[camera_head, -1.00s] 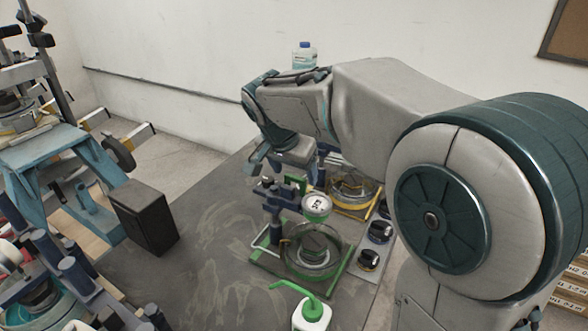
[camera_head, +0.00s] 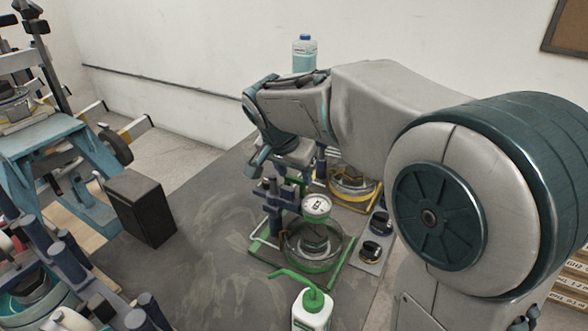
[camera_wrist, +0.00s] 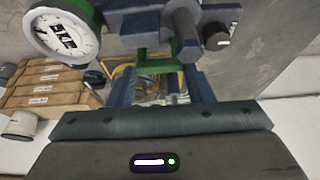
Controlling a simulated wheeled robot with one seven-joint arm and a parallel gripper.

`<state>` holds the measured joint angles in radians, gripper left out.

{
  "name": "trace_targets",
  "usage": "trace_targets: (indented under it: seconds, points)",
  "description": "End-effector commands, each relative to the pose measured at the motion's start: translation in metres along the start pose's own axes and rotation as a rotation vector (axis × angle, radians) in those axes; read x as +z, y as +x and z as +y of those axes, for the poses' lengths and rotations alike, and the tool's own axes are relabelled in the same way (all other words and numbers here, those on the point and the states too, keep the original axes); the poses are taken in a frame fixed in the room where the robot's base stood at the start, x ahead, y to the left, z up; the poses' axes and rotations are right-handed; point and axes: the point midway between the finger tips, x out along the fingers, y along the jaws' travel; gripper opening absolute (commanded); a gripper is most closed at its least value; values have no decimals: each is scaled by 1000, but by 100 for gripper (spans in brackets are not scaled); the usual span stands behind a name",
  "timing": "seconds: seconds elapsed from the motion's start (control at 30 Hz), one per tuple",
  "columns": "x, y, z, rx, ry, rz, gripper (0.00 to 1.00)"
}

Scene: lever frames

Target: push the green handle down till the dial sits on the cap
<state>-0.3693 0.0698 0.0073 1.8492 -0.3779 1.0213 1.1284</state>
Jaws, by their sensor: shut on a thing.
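The green handle (camera_wrist: 158,64) lies between my fingers in the wrist view, and my gripper (camera_wrist: 160,88) is shut on it. In the head view my gripper (camera_head: 258,165) is at the blue stand's top, and the handle is mostly hidden there. The white round dial (camera_head: 316,206) hangs from the stand above the cap (camera_head: 313,244), with a small gap seeming to show between them. The dial also shows at the upper left of the wrist view (camera_wrist: 62,33). The cap sits inside a round ring on the green base frame (camera_head: 340,268).
A yellow-framed fixture (camera_head: 356,190) stands behind. Black knobs (camera_head: 376,249) sit on a plate to the right. A white bottle with a green spout (camera_head: 312,308) stands in front. A black box (camera_head: 140,208) is to the left, with bare table between.

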Motion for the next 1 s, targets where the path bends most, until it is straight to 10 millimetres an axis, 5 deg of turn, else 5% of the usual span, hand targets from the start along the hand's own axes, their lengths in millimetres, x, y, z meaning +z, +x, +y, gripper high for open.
trace_targets:
  seconds: [0.1, 0.43, 0.47, 0.53, 0.83, 1.0]
  points:
    - [7, 16, 0, 3, 1, -2, 6]
    - [8, 17, 1, 6, -1, -7, 6]
    - [8, 17, 1, 7, -1, -7, 56]
    - [8, 17, 1, 6, -1, -6, 69]
    - [7, 13, 0, 2, -1, -2, 69]
    - [6, -7, -1, -2, -1, 0, 69]
